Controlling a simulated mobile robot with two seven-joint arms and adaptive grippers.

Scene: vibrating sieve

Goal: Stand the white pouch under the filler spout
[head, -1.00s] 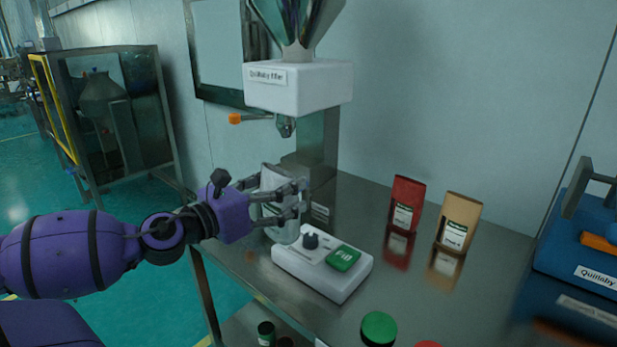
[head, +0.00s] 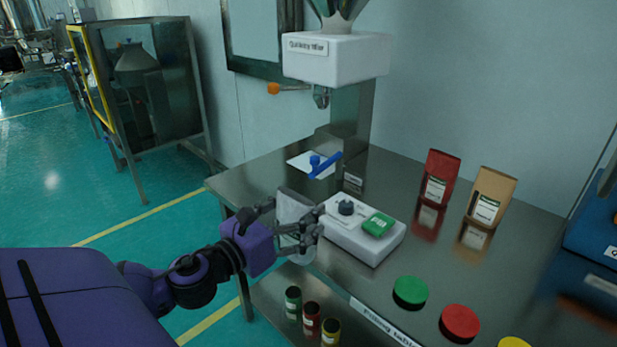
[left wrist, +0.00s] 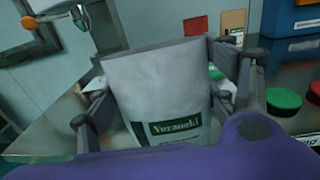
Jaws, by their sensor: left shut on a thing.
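The white pouch (head: 293,211) is upright in my left gripper (head: 300,232), off the table's front left edge, left of the white control box. In the left wrist view the pouch (left wrist: 160,85) fills the middle, with a green "Yuranoki" label, between the fingers of my left gripper (left wrist: 165,100). The filler (head: 335,58) has its spout (head: 321,97) above the table at the back, apart from the pouch. Below the spout lies a white plate (head: 303,162) with a blue handled part (head: 325,165). My right gripper is not in view.
The control box (head: 350,243) with a knob and green button stands on the table (head: 400,190). A red pouch (head: 439,178) and a tan pouch (head: 490,196) stand behind. Green (head: 410,291) and red (head: 460,322) discs lie at the front. Several small jars sit below.

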